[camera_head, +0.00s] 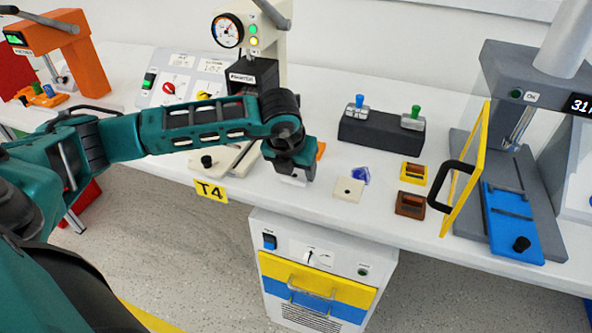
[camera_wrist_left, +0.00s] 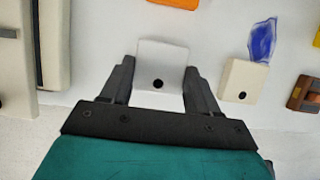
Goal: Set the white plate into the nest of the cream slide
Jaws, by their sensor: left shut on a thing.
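The white plate (camera_wrist_left: 162,62), a flat square with a black dot near one edge, is between the fingers of my left gripper (camera_wrist_left: 158,88). In the head view the plate (camera_head: 292,181) shows only as a small pale edge below my left gripper (camera_head: 293,177), close over the table. The gripper is shut on it. The cream slide (camera_head: 232,162) with its black knob lies left of the gripper, at the foot of the cream press. My forearm hides part of it, and I cannot make out its nest. My right gripper is not in view.
A cream plate (camera_head: 348,189) with a dark hole and a blue piece (camera_head: 360,175) lie right of the gripper. Yellow (camera_head: 414,173) and brown (camera_head: 411,204) blocks lie farther right. A yellow-framed guard (camera_head: 467,170) stands by a blue slide (camera_head: 512,222). The cream press (camera_head: 265,50) rises behind my arm.

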